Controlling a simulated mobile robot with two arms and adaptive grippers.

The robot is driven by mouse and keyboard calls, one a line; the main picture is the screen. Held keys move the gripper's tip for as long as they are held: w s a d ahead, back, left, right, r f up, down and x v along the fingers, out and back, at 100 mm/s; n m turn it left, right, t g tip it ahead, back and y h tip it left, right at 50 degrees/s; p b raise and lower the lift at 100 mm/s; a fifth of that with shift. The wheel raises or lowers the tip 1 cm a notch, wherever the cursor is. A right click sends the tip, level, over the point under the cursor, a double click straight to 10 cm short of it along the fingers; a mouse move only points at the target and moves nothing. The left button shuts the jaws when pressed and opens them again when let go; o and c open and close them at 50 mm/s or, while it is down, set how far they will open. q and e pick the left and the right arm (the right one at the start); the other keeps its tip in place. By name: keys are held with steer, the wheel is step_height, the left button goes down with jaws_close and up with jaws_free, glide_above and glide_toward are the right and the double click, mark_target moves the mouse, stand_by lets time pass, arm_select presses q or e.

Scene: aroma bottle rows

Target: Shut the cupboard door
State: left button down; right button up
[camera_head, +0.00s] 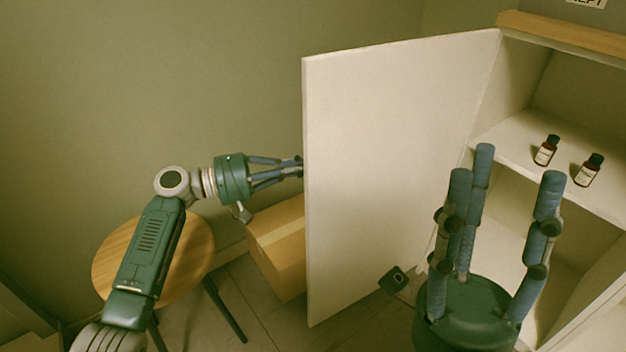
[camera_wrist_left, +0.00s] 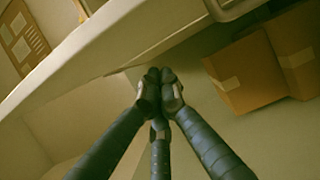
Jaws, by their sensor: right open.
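The white cupboard door (camera_head: 390,150) stands wide open, hinged at its right edge on the cupboard (camera_head: 515,75). My left gripper (camera_head: 297,167) is at the door's free left edge, its fingertips meeting that edge in the head view; whether they touch it I cannot tell. In the left wrist view its fingers (camera_wrist_left: 160,77) are drawn together with nothing visible between them. My right gripper (camera_head: 507,178) is open and empty, fingers pointing up, in front of the cupboard opening and hiding part of its lower shelf.
Two small brown bottles, one left (camera_head: 546,150) and one right (camera_head: 588,169), stand on the cupboard shelf. A round wooden table (camera_head: 200,235) is behind my left arm. A cardboard box (camera_head: 280,248) stands beyond the door's free edge; boxes also show in the left wrist view (camera_wrist_left: 245,75).

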mark_target(314, 177)
arm_select(q)
steer(key=shift+s+d, duration=0.4)
steer(key=shift+s, duration=0.5)
steer(key=shift+s+d, duration=0.4)
steer(key=shift+s, duration=0.45)
